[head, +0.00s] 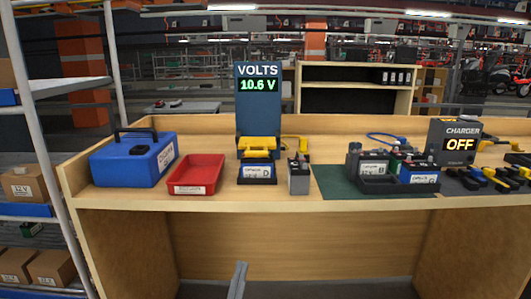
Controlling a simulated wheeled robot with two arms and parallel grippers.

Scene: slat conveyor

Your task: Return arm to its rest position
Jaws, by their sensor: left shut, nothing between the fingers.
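My left gripper (239,266) shows at the bottom edge, left of centre, in front of and below the workbench top. Only its narrow grey finger end is in view, and it is shut with nothing held. It is apart from the bench and everything on it. The rest of the left arm is out of view. My right gripper and right arm are not in view.
The wooden workbench (330,203) holds a blue case (125,163), a red tray (196,175), a voltmeter (257,92) reading 10.6 V, several batteries and a charger (455,143) reading OFF. A shelf rack (62,90) stands left. Space under the bench is open.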

